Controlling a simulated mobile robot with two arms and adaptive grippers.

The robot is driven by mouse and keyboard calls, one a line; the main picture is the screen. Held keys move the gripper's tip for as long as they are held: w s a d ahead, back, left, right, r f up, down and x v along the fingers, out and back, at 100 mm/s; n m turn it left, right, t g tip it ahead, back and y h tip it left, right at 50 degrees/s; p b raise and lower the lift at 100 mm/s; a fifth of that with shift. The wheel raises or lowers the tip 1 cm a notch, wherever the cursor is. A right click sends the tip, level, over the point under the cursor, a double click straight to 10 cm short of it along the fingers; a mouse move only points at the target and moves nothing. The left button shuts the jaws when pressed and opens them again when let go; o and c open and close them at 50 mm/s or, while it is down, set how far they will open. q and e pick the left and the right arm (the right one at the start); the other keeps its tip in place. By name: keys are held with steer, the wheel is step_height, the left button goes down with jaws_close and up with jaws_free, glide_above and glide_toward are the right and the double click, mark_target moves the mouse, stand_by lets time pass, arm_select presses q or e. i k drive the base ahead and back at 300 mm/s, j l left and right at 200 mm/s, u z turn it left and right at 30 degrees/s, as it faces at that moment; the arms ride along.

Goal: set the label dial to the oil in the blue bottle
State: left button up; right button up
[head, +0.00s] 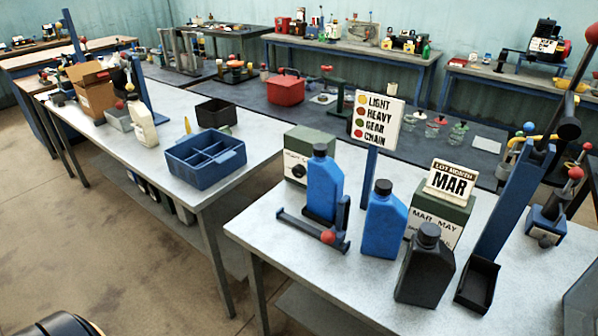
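Two blue bottles with black caps stand on the near right table: one (322,185) sits at a dark bracket with a red knob, the other (382,228) stands to its right. Behind the left bottle is a green box (309,140) with a white label face and a black dial knob (298,171); its lettering is too small to read and partly hidden by the bottle. A sign (377,122) on a blue post lists LIGHT, HEAVY, GEAR and CHAIN beside coloured dots. A second green box (437,222) reads MAR, MAY under a LOT MONTH MAR card (451,180). Neither gripper is in view.
A black bottle (425,268) and a black tray (478,285) by a blue post (512,205) stand at the right. The table's left front corner (262,235) is clear. A floor gap separates it from the left table with a blue divided bin (204,160).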

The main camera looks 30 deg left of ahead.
mark_target(298, 171)
steer(key=z, duration=0.2)
steer(key=j+z, duration=0.45)
steer(key=k+j+z, duration=0.1)
steer(key=j+z, duration=0.35)
steer(key=k+j+z, duration=0.1)
steer(key=j, duration=0.4)
steer(key=k+j+z, duration=0.1)
steer(key=k+j, duration=0.2)
steer(key=j, duration=0.2)
steer(key=k+j+z, duration=0.15)
steer(key=j, duration=0.35)
steer(key=k+j+z, duration=0.1)
steer(key=k+j, duration=0.25)
steer(key=k+j+z, duration=0.1)
steer(key=k+j, duration=0.15)
steer(key=j, duration=0.3)
